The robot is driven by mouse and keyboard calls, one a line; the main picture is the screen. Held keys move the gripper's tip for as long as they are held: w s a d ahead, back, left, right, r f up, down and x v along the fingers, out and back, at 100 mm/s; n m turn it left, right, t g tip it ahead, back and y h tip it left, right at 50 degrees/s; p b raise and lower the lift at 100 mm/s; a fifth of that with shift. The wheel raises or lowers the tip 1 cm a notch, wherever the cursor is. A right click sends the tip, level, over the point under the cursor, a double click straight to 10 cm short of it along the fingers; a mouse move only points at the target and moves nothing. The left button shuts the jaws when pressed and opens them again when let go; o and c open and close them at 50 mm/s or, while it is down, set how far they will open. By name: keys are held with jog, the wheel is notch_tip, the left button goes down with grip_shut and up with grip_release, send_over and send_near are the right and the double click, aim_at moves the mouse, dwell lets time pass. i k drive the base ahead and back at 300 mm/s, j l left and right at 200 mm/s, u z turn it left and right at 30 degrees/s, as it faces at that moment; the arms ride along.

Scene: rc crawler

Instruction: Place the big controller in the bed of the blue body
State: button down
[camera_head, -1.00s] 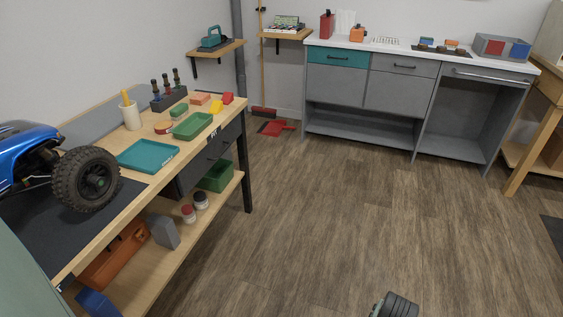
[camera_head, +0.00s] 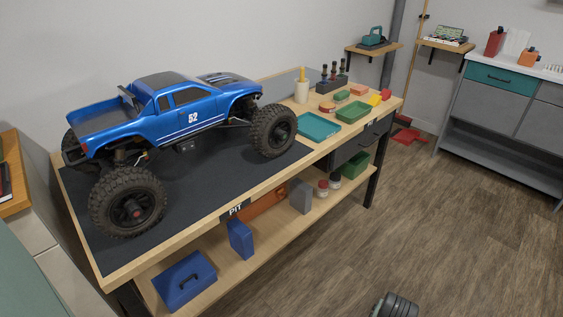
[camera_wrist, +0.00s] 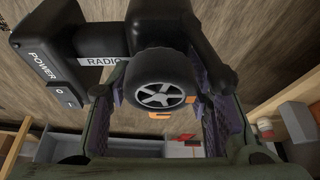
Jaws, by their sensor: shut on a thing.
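The blue truck body (camera_head: 205,103) with the number 52 sits on big black tyres on the workbench, left of centre in the head view. Its open bed (camera_head: 100,117) is at the left rear end and looks empty. In the wrist view, my gripper (camera_wrist: 160,104) is shut on the big controller (camera_wrist: 94,58), a black unit marked RADIO and POWER with a spoked wheel. The finger pads lie on both sides of it, and part of it is hidden by the fingers.
The workbench has a dark mat (camera_head: 215,182), a teal tray (camera_head: 318,127), a green tray (camera_head: 352,112) and a cup (camera_head: 301,92) at its right part. Blue boxes (camera_head: 185,281) stand on the lower shelf. Open wooden floor (camera_head: 460,230) lies to the right.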

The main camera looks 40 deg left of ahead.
aim_at(106, 121)
jog(key=k+u, duration=0.3)
jog(key=u, duration=0.15)
jog(key=k+j+u, duration=0.2)
jog(key=u, duration=0.25)
jog(key=k+j+u, duration=0.2)
jog(key=u, duration=0.25)
jog(key=k+j+u, duration=0.1)
jog(key=j+u, duration=0.35)
jog(key=i+u, duration=0.2)
jog(key=k+j, duration=0.05)
jog(key=k, duration=0.05)
